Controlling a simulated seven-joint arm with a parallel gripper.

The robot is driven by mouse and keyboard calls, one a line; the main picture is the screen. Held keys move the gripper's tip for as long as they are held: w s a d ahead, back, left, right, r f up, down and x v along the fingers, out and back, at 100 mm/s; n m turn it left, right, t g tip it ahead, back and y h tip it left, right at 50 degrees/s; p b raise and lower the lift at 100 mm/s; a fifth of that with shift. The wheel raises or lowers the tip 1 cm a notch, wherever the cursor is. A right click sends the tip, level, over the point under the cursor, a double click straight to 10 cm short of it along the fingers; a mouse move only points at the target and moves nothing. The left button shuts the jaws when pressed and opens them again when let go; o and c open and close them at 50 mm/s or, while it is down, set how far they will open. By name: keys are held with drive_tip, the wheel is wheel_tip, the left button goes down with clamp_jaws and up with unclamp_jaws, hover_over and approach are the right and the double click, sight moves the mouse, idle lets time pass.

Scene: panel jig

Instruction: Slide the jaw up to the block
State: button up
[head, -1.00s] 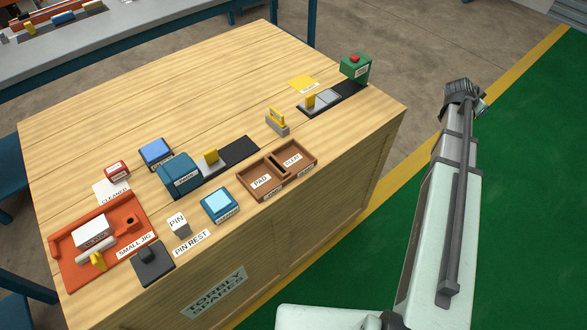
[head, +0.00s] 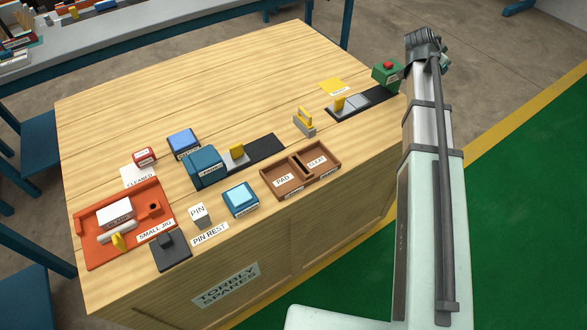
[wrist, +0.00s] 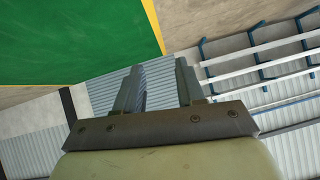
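The orange small jig (head: 85,228) lies at the bench's left front corner. A white block (head: 113,211) with dark lettering sits in it. In front of the block lies a pale rounded bar (head: 125,231) with an upright yellow handle (head: 118,242), which looks like the jaw. The bar is close to the block; I cannot tell whether they touch. My gripper is at the raised end of my arm (head: 427,45), beyond the bench's right corner and far from the jig. In the wrist view my gripper (wrist: 158,78) has its two fingers apart with nothing between them.
Two more yellow-handled slides, at a blue fixture (head: 204,168) and by a green box with a red button (head: 386,75), stand on the bench. A brown two-part tray (head: 272,188), a pin block (head: 199,212) and a dark pin rest (head: 171,252) line the front. The bench's back is clear.

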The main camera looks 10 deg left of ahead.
drive_tip(key=s+a+f+n+y, duration=0.1)
drive_tip(key=s+a+n+y, duration=0.1)
drive_tip(key=a, duration=1.1)
drive_tip(key=s+a+n+y, duration=0.1)
drive_tip(key=s+a+n, duration=0.15)
drive_tip(key=a, duration=1.05)
drive_tip(key=s+a+n+g+y, duration=0.1)
drive_tip(key=s+a+n+y, duration=0.1)
drive_tip(key=s+a, duration=0.75)
drive_tip(key=s+a+n+g+y, duration=0.15)
drive_tip(key=s+a, duration=0.35)
drive_tip(key=a, duration=1)
drive_tip(key=n+g, duration=0.6)
drive_tip(key=n, duration=0.5)
hover_over(114, 239)
drive_tip(key=shift+t, duration=0.25)
wheel_tip(114, 239, down, 13)
drive_tip(key=shift+r, duration=0.1)
clamp_jaws()
